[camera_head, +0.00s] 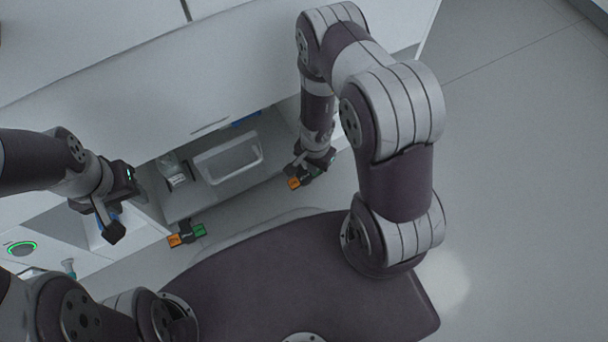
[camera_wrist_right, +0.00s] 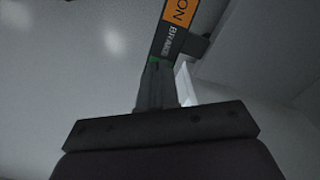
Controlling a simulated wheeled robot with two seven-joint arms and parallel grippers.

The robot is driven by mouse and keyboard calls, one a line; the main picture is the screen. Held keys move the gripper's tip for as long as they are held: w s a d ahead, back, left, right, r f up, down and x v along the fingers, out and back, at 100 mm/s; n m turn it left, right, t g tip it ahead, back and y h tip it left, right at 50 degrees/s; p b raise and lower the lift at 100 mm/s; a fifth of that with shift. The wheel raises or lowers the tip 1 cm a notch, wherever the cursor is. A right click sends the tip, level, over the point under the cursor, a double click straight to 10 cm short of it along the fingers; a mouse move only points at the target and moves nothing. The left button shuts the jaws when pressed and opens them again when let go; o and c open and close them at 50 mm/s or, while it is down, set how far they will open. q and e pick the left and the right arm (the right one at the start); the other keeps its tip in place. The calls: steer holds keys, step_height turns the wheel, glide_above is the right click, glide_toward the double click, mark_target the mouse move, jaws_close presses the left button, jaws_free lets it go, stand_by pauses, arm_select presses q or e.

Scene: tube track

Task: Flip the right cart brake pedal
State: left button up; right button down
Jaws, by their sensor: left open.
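The right brake pedal (camera_head: 294,183) sits low at the cart's front edge, its orange end showing in the head view. In the right wrist view the pedal (camera_wrist_right: 180,20) shows an orange "ON" end, a black "BRAKE" middle and a sliver of green. My right gripper (camera_head: 315,172) is at this pedal; in the wrist view its fingers (camera_wrist_right: 156,75) look closed together and overlap the green end, hiding most of it. Whether they touch it I cannot tell. My left gripper (camera_head: 108,215) is open and empty, in front of the cart's left part.
The left brake pedal (camera_head: 187,235), orange and green, sticks out at the cart's lower edge. A white tray (camera_head: 228,160) and a clear container (camera_head: 174,172) are in the cart's opening. A green-lit round button (camera_head: 21,248) is at the left. The floor (camera_head: 520,180) at the right is clear.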

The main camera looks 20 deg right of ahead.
steer(key=shift+f+b, duration=0.35)
steer(key=shift+f, duration=0.15)
step_height(320, 180, up, 7)
steer(key=p, duration=0.7)
steer(key=shift+r, duration=0.1)
stand_by(0.4)
